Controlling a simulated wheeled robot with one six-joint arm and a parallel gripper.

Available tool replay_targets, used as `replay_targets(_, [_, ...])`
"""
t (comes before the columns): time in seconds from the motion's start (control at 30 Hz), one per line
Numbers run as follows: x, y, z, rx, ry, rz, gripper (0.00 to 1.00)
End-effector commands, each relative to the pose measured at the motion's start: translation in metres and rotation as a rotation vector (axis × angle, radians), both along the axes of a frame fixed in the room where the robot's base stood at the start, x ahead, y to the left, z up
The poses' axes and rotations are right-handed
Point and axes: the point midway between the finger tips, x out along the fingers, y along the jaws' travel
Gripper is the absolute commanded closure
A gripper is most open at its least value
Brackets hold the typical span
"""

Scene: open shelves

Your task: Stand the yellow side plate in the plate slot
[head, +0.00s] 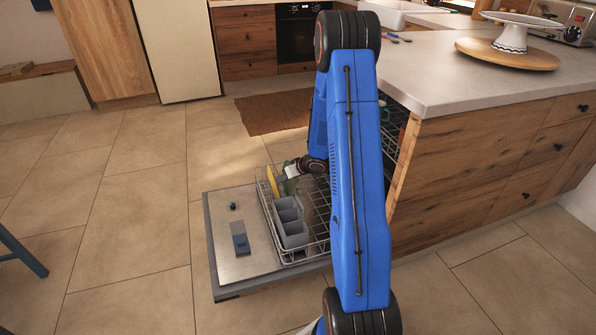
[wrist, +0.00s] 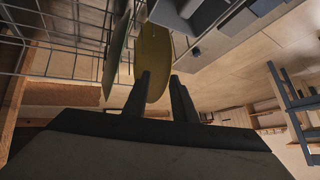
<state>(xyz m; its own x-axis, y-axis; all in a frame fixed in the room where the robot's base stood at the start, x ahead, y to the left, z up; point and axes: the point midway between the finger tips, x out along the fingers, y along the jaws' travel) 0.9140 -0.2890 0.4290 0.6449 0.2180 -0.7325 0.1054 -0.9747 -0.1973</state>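The yellow side plate (head: 274,179) stands on edge at the far left part of the pulled-out dishwasher rack (head: 322,252). In the wrist view the yellow plate (wrist: 153,50) is steeply turned and its near edge lies between my fingers. My gripper (head: 293,168) is at the plate's edge, partly hidden by my arm in the head view. In the wrist view my gripper's fingers (wrist: 161,77) are apart, with a visible gap beside the plate. The exact slot under the plate is hidden.
A grey-green plate (wrist: 117,48) stands close beside the yellow one, left in the wrist view. A grey cutlery basket (head: 290,226) is in the rack's near part. The open dishwasher door (head: 232,262) lies below.

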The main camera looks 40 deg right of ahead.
Motion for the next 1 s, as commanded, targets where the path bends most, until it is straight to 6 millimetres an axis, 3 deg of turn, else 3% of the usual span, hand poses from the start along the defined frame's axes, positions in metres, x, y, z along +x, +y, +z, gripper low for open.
replay_targets(0.6, [-0.068, -0.024, 0.079, -0.002, -0.003, -0.001, 0.75])
replay_targets(1.0, [-0.093, -0.032, 0.106, -0.001, -0.001, 0.000, 0.75])
